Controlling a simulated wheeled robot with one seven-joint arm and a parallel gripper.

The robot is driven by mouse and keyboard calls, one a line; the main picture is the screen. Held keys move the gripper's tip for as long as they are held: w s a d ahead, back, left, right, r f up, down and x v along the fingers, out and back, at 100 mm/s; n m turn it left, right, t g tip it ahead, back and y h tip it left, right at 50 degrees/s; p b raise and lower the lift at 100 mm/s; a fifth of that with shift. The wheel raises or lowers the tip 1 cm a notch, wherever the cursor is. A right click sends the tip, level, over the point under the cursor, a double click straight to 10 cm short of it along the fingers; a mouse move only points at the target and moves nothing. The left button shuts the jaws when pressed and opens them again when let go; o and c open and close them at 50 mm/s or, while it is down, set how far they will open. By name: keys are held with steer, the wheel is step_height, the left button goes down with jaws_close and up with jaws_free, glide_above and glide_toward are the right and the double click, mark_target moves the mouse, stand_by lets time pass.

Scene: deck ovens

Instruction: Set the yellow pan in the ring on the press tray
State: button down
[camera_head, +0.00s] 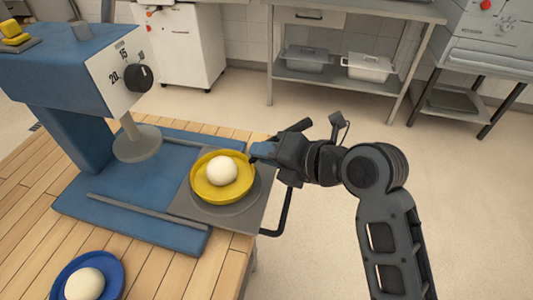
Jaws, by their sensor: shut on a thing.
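The yellow pan (203,194) holds a round white dough ball (221,171). It is over the grey press tray (187,206), which sticks out to the right of the blue press (69,67). A round grey edge shows around the pan's lower right side; the pan hides most of the ring. I cannot tell whether the pan rests on the tray or hangs just above it. My gripper (256,156) is shut on the pan's right rim, reaching in from the right.
A blue pan (115,276) with another dough ball stands on the wooden table (30,215) at the lower left. The press's round grey plate (137,143) hangs left of the yellow pan. A black handle (288,205) stands at the tray's right edge. Open floor lies right of the table.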

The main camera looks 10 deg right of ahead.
steer(key=shift+f, duration=0.55)
steer(key=shift+f, duration=0.2)
steer(key=c, duration=1.3)
jaws_free()
steer(key=shift+r, duration=0.2)
steer(key=shift+s+d, duration=0.2)
steer(key=shift+d, duration=0.05)
steer(key=b+v, duration=0.1)
steer(key=v, duration=1)
steer(key=shift+s+r, duration=0.1)
steer(key=shift+r, duration=0.1)
